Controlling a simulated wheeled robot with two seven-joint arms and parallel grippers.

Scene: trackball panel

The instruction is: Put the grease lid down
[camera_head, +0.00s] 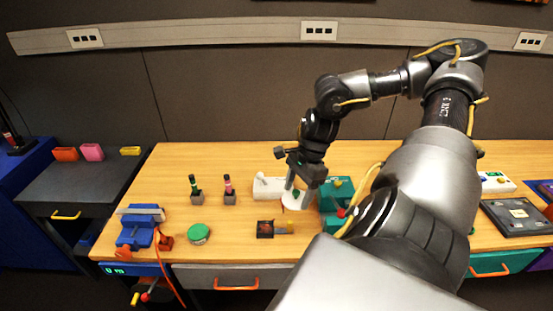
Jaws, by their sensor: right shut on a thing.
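My right gripper (291,184) reaches down from the upper right over the middle of the wooden table, with its fingers pointing down. It is shut on a pale, round thing (295,203), seemingly the grease lid, which is partly hidden by the fingers and shows a little green. I cannot tell whether it touches the table or what is under it. A low round green-topped thing (199,233) rests on the table to the left, apart from the gripper; whether it is a tin or a lid is unclear. My left gripper is not in view.
A white panel (267,187) stands just left of the gripper, a teal box (337,190) just right. Two upright bottles (196,189) (229,190), a blue vise (138,229) and a small dark tray (265,229) are nearby. The table between the green-topped thing and the bottles is clear.

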